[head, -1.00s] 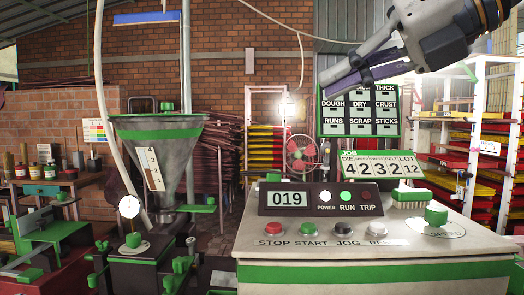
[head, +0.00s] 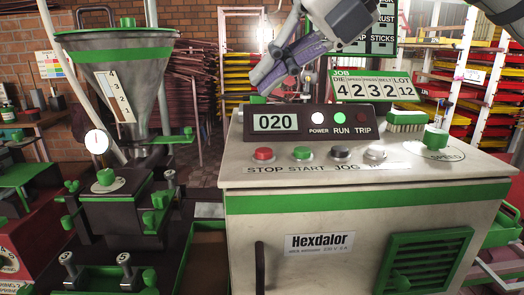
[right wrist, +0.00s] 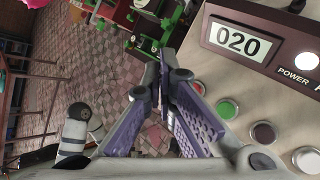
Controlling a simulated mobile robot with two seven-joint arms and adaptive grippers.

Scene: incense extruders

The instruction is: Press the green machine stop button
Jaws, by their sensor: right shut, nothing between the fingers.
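The control box (head: 366,200) is cream with green bands. On its sloped top the red button (head: 264,154) sits above the word STOP, and a green button (head: 302,153) sits above START. The right wrist view also shows the red button (right wrist: 198,88) and the green button (right wrist: 228,108). My right gripper (head: 260,88) is shut and empty, above and behind the panel's left part in the head view. In the right wrist view its fingertips (right wrist: 165,82) are just left of the red button, apart from it in the picture. My left gripper is not in view.
The display housing (head: 314,122) reads 020, with white and green lamps lit. A dark button (head: 340,152) and a white button (head: 375,153) are further right. A brush (head: 405,121) and green speed knob (head: 436,137) stand at right. A metal hopper (head: 122,80) stands left.

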